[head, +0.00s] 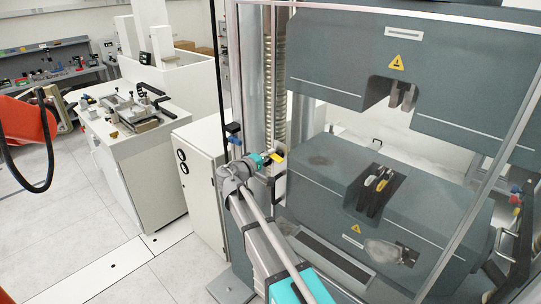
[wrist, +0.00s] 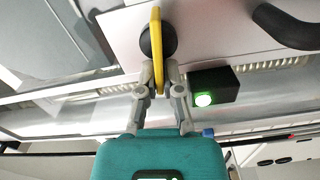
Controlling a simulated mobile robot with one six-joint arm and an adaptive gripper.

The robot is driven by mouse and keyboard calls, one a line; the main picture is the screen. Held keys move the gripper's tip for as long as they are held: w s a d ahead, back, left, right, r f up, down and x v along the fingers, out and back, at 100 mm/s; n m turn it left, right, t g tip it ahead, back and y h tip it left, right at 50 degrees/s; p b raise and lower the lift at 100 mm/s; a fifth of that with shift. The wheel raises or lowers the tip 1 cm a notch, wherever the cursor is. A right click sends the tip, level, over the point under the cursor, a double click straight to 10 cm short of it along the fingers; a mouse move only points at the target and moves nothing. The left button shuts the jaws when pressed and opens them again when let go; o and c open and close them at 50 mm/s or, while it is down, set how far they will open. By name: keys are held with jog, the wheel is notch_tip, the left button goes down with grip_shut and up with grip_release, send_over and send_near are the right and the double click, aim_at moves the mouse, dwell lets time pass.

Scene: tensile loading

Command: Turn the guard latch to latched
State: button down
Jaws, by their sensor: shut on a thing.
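The guard latch (wrist: 157,45) is a narrow yellow lever on a round black hub (wrist: 170,42), fixed to a pale panel in the wrist view. It points down the picture towards my gripper (wrist: 159,76). The fingers sit on either side of the lever's lower end and are shut on it. In the head view my gripper (head: 268,160) is at the frame post left of the testing machine. A small yellow part of the latch (head: 279,154) shows at its tip; the rest is hidden.
A black box with a lit green lamp (wrist: 204,99) sits right of the latch. A black handle (wrist: 285,22) is at the upper right. The grey testing machine (head: 420,90) stands behind a clear guard. A white cabinet (head: 190,165) stands left of my arm.

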jog(key=shift+f+n, duration=0.25)
jog(key=shift+n, duration=0.65)
jog(key=c, duration=0.8)
grip_release()
jog(key=v, duration=1.2)
